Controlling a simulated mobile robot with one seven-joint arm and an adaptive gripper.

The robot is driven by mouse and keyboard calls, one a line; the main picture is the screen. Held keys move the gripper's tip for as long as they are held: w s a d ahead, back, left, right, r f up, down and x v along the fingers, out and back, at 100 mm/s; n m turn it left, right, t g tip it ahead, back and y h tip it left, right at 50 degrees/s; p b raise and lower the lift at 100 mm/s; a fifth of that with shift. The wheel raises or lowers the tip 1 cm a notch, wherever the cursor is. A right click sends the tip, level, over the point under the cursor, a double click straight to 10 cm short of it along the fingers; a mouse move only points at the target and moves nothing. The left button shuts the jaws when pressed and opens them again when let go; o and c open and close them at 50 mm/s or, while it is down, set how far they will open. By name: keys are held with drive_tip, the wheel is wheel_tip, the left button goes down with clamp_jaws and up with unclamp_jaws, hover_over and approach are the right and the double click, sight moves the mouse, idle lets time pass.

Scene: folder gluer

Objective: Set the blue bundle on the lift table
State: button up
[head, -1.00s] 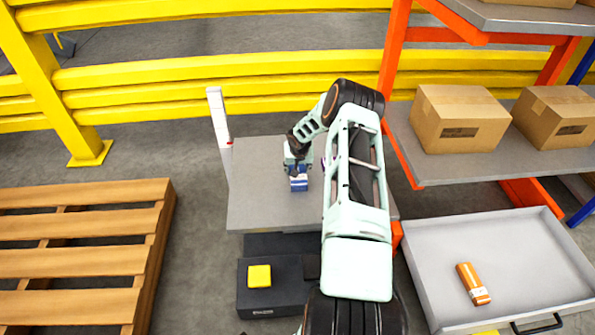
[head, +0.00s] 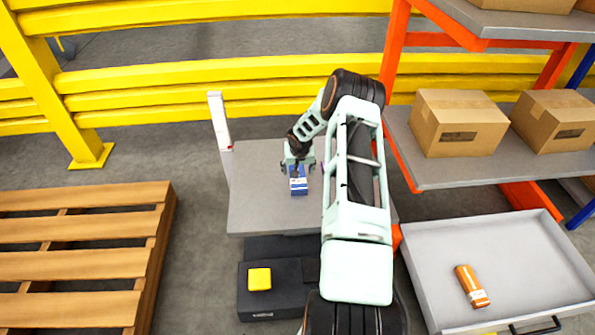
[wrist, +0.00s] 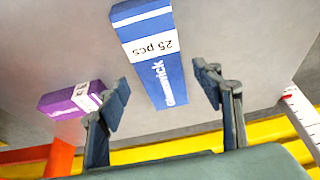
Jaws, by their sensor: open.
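The blue bundle (head: 299,182) lies on the grey top of the lift table (head: 258,205), near its middle. It has a white band marked "25 pcs" and shows large in the wrist view (wrist: 158,65). My gripper (head: 297,167) is over the table at the far end of the bundle. In the wrist view my gripper (wrist: 163,98) is open, with one finger on each side of the bundle and a gap to both. A purple bundle (wrist: 75,100) lies on the same table, left of the fingers in the wrist view. My arm mostly hides it in the head view.
A white post (head: 219,120) stands at the table's left edge. A drawer (head: 420,270) at the right holds an orange bundle (head: 471,286). Shelves with cardboard boxes (head: 458,122) rise at the back right. A yellow railing (head: 250,90) runs behind; a wooden pallet (head: 75,258) is left.

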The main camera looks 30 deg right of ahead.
drive_tip(key=p+v, duration=0.2)
drive_tip(key=v, duration=0.7)
drive_tip(key=shift+r, duration=0.1)
